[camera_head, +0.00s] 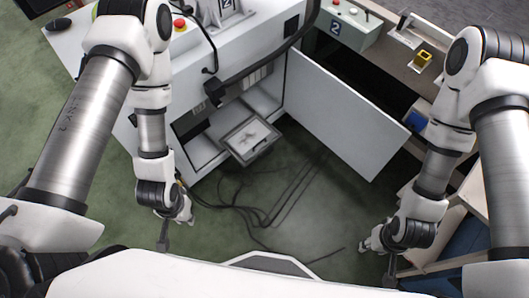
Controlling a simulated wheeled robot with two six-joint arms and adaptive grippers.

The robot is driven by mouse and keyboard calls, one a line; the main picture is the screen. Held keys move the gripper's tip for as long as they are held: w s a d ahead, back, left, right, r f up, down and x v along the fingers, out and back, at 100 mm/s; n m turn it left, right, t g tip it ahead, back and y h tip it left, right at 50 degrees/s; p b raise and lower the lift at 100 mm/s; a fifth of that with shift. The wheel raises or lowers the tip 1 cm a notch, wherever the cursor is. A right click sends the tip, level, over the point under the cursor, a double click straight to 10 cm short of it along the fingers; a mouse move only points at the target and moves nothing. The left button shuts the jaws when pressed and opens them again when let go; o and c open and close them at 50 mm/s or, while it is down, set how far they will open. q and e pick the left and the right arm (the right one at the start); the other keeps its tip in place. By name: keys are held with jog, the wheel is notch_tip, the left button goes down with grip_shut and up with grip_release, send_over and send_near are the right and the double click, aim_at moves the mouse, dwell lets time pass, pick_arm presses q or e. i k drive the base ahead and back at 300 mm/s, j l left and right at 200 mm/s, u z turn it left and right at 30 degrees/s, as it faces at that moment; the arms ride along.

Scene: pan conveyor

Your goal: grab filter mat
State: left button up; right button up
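A shallow grey tray or drawer (268,146) sticks out of the open lower compartment of the white cabinet, near the picture's middle. A pale flat piece (250,136) lies in it, possibly the filter mat; I cannot tell for sure. My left gripper (186,212) hangs low at the left, in front of the cabinet and apart from the tray. My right gripper (371,244) hangs low at the right, well apart from the tray and below the open door. Both seem to hold nothing, but their fingers are too small to tell open from shut.
The white cabinet (245,55) has an open door (340,112) reaching out to the right. Black cables (262,215) lie on the green floor (310,200) below the tray. A workbench with a yellow part (422,60) stands at the upper right. A wooden frame is at the right edge.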

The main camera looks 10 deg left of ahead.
aim_at(253, 137)
jog(key=j+u, duration=0.1)
jog(key=j, duration=0.3)
jog(key=i+j, duration=0.15)
jog(key=j, duration=0.25)
jog(key=j+u, duration=0.15)
jog(key=j, duration=0.2)
jog(key=i+j, duration=0.15)
jog(key=j, duration=0.25)
jog(key=i+j+u, duration=0.15)
jog(key=j, duration=0.2)
jog(key=k+j, duration=0.05)
